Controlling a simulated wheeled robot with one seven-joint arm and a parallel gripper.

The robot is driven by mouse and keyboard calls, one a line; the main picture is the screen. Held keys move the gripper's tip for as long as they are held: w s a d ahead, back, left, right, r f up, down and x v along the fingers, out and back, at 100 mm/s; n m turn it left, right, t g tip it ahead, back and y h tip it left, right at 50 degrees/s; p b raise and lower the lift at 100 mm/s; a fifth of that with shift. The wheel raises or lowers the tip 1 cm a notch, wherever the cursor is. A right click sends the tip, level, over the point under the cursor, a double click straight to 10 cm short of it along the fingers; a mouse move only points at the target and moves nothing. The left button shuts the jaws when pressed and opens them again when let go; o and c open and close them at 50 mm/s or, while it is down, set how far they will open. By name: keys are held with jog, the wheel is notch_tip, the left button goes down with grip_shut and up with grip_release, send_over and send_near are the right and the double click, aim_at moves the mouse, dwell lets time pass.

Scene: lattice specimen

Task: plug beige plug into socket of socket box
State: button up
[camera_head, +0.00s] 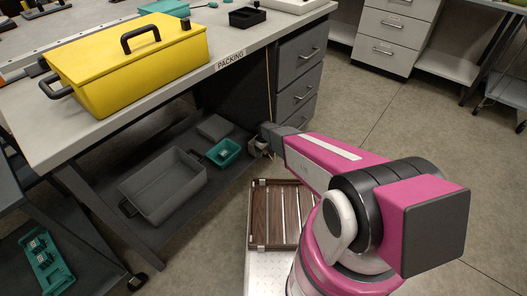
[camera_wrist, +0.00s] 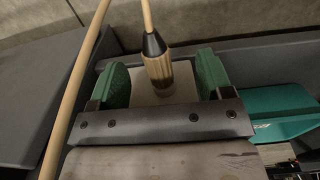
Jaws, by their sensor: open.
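The beige plug (camera_wrist: 158,70) shows in the wrist view as a ridged body with a black collar and a tan cable rising from it. It stands between the green pads of my gripper (camera_wrist: 163,80), which is open, with a visible gap on each side. A pale flat block (camera_wrist: 180,92), perhaps the socket box, lies behind the plug; its socket is not visible, and I cannot tell whether the plug is seated in it. In the head view my gripper (camera_head: 260,147) is low beside the bench's lower shelf, largely hidden by my arm; the plug cannot be made out there.
A bench (camera_head: 235,52) with a yellow toolbox (camera_head: 130,65) stands over a lower shelf holding a grey bin (camera_head: 165,187) and teal tray (camera_head: 223,152). Drawers (camera_head: 300,75) are behind my gripper. A tan cable crosses the wrist view's left. Open floor lies right.

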jog(key=shift+r, duration=0.1)
dwell(0.4)
jog(key=shift+r, duration=2.4)
